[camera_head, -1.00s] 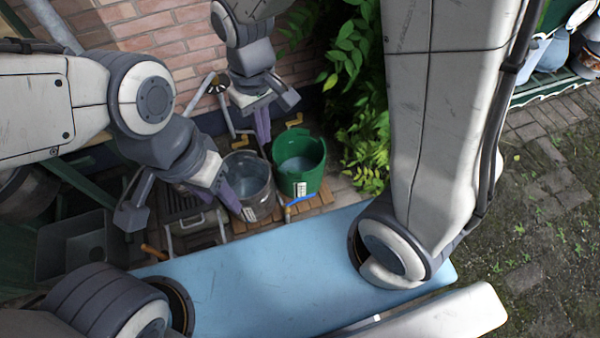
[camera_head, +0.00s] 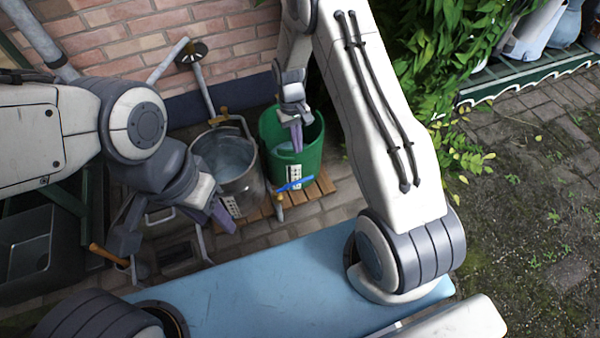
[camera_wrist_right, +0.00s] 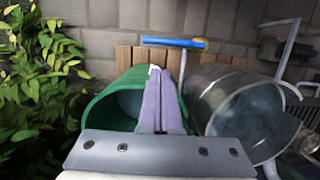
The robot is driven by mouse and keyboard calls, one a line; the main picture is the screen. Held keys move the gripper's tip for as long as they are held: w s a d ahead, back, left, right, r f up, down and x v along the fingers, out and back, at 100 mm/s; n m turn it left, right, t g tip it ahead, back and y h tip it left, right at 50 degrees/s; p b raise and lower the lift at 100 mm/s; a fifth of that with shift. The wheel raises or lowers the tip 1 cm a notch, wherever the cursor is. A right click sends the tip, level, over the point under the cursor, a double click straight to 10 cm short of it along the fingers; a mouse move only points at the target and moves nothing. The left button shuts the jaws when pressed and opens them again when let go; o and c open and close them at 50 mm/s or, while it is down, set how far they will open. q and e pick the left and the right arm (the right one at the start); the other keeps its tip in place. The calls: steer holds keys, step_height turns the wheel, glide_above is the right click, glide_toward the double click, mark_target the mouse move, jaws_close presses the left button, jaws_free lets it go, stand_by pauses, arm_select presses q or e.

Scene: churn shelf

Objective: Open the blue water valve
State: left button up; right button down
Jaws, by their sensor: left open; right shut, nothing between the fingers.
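The blue valve handle (camera_head: 295,184) is a flat lever on a short brass tap (camera_head: 279,205), low in front of the green bucket. In the right wrist view, the blue handle (camera_wrist_right: 173,42) lies crosswise beyond my right fingertips, apart from them. My right gripper (camera_head: 297,148) is shut and empty, pointing down at the green bucket (camera_head: 311,165) in the head view. My left gripper (camera_head: 222,218) is open, low beside the metal bucket and left of the valve. Its fingers overlap in the head view.
The metal bucket (camera_head: 239,178) holds water and stands left of the green bucket, by wooden slats (camera_head: 317,190). A brick wall (camera_head: 232,45) rises behind. Another tap (camera_head: 190,52) stands on a pipe there. Leafy plants (camera_head: 420,80) grow at right. Open paving lies further right.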

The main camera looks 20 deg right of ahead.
steer(key=b+x, duration=0.5)
steer(key=x, duration=0.5)
steer(key=shift+s+r, duration=0.1)
steer(key=shift+s, duration=0.05)
stand_by(0.3)
steer(key=shift+s+d+m+p, duration=0.15)
steer(key=shift+s+m+p, duration=0.05)
steer(key=shift+m+p, duration=0.2)
